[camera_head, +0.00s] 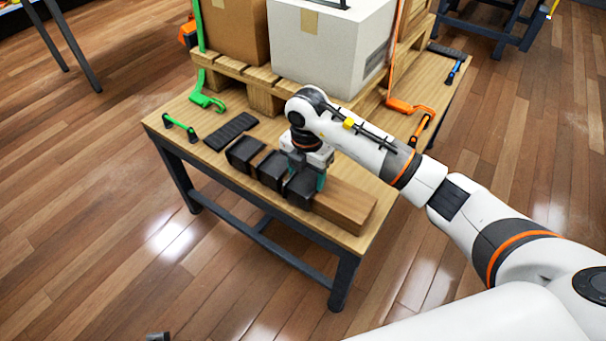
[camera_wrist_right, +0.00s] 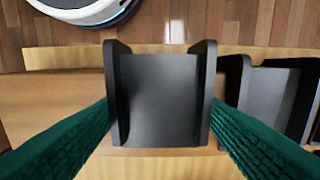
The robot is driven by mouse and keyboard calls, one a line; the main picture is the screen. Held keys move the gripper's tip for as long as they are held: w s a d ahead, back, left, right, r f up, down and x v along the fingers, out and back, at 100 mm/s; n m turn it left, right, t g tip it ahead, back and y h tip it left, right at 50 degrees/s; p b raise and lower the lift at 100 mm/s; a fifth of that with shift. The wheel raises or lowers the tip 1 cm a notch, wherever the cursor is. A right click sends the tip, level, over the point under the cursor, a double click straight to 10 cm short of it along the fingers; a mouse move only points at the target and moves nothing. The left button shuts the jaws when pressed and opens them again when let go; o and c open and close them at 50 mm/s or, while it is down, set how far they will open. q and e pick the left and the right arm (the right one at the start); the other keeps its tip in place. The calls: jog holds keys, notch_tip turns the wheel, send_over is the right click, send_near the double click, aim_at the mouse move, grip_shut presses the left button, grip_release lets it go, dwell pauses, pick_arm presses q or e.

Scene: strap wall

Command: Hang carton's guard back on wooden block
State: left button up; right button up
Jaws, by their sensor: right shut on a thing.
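The wooden block (camera_head: 345,207) lies along the table's front edge, its right end bare. Two black guards (camera_head: 245,152) (camera_head: 270,168) hang side by side over its left part. My right gripper (camera_head: 307,178) is shut on a third black guard (camera_head: 299,190), right beside them over the block. In the right wrist view this guard (camera_wrist_right: 160,100) sits between the teal fingers, with its raised side walls showing and the wood of the block (camera_wrist_right: 60,95) on both sides. I cannot tell whether it rests on the block. My left gripper is not in view.
A white carton (camera_head: 325,50) and a brown carton (camera_head: 235,30) stand on a pallet (camera_head: 262,90) at the back. A green ratchet (camera_head: 205,95), a green-handled tool (camera_head: 180,127), a black mat (camera_head: 231,131) and an orange ratchet (camera_head: 415,110) lie around the table.

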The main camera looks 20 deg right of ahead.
jog(key=shift+d, duration=0.2)
jog(key=o, duration=1.1)
